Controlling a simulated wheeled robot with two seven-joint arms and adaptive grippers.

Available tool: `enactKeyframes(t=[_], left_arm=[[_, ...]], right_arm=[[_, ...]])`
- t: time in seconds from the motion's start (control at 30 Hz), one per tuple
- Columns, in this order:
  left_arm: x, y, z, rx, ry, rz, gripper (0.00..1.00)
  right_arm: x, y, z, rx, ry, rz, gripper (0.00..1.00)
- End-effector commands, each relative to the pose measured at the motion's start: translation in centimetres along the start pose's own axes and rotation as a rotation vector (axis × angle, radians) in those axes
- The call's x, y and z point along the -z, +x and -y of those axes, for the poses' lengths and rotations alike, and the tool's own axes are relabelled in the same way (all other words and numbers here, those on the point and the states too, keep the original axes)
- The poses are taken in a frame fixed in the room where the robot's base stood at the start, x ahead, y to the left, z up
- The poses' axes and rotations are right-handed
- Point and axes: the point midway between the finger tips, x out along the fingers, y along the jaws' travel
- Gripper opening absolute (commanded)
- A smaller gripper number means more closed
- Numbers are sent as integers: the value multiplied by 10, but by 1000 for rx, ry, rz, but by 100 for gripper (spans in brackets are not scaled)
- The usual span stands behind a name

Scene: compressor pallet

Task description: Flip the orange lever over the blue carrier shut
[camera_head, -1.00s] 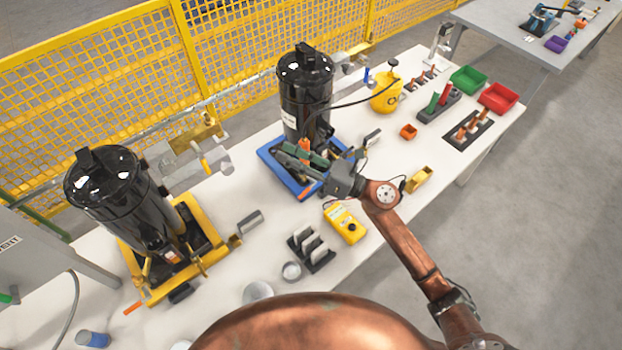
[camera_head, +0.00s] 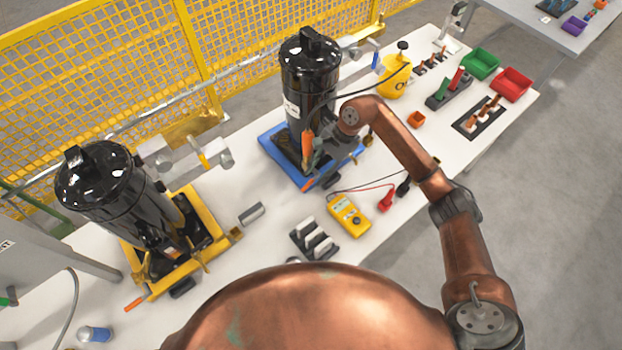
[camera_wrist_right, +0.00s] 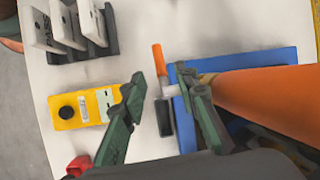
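The blue carrier (camera_head: 270,150) holds an upright black compressor (camera_head: 308,80) in the head view. An orange lever (camera_head: 307,143) stands up at the carrier's front side, beside my right gripper (camera_head: 318,160). In the right wrist view a large orange bar (camera_wrist_right: 265,95), seemingly this lever up close, runs in from the right to the right-hand finger. Whether they touch is unclear. My right gripper (camera_wrist_right: 160,78) is open, its green fingers apart. Beyond the gap lies a small orange-tipped part (camera_wrist_right: 158,60) by the carrier's edge (camera_wrist_right: 180,115). My left gripper is out of view.
A yellow meter (camera_head: 347,215) with leads lies in front of the blue carrier. A black rack (camera_head: 314,240) stands near it. A yellow carrier (camera_head: 205,215) with another black compressor is at the left. An orange cup (camera_head: 416,119) and bins stand at the right.

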Motion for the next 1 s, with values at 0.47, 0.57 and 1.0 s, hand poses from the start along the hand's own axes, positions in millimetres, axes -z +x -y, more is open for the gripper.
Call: enactKeyframes(t=[0.47, 0.57, 1.0], left_arm=[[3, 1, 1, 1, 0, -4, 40], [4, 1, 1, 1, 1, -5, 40], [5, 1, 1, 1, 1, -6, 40]], right_arm=[[-2, 42, 2, 2, -2, 2, 28], [-2, 43, 2, 2, -3, 2, 28], [-2, 43, 2, 2, -3, 3, 3]])
